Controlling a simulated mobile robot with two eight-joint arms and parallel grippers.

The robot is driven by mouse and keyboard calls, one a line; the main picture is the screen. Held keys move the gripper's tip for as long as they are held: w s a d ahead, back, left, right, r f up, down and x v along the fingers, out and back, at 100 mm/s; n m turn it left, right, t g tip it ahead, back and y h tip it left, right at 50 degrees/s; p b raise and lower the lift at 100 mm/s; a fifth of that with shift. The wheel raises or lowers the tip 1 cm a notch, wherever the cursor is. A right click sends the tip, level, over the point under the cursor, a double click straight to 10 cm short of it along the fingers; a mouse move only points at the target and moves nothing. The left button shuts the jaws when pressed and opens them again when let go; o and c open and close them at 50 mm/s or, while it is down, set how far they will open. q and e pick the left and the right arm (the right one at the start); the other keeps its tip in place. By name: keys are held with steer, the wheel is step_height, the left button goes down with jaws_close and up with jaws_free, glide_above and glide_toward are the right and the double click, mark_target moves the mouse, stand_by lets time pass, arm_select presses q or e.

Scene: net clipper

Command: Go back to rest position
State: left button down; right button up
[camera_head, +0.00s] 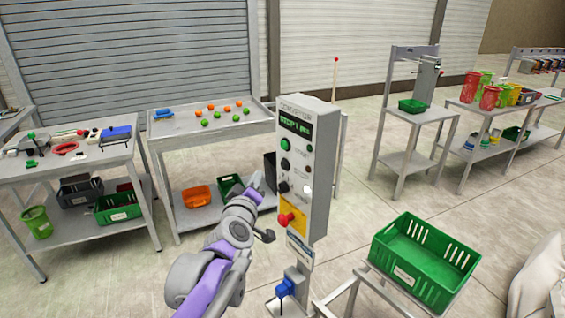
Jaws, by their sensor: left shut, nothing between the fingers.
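My left arm comes in from the bottom, with grey joints and purple links. My left gripper (257,181) is at its far end, shut and empty, close to the left side of a grey control box (305,165). I cannot tell whether it touches the box. The box stands on a post and carries a green-lit display, a green button, black knobs and a red button on a yellow plate. My right gripper is not in view.
A green crate (425,262) sits on a stand right of the box. A blue part (285,289) is low on the post. Left stand a tool table (115,150) and a table with orange and green balls (175,130). Shelves stand at the back right. Open floor lies between.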

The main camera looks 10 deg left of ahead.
arm_select(q)
steer(key=shift+s+f, duration=0.1)
stand_by(0.4)
steer(key=s+d+f+m+g+h, duration=0.2)
steer(key=s+f+m+g, duration=0.15)
steer(key=s+f, duration=0.4)
steer(key=s+d+f+m+g+h, duration=0.2)
steer(key=s+d+f+m, duration=0.15)
steer(key=s+f, duration=0.35)
steer(key=s+a+f+m+g+y, duration=0.1)
steer(key=s+a+f+g, duration=0.1)
steer(key=s+f, duration=0.4)
steer(key=s+a+f+m+g+y, duration=0.2)
steer(key=s+a+f+g, duration=0.1)
steer(key=s, duration=0.8)
step_height(320, 180, down, 3)
steer(key=shift+s+a+r+g, duration=0.1)
steer(key=shift+s+a+g, duration=0.1)
steer(key=shift+s+g, duration=0.25)
steer(key=shift+w, duration=0.15)
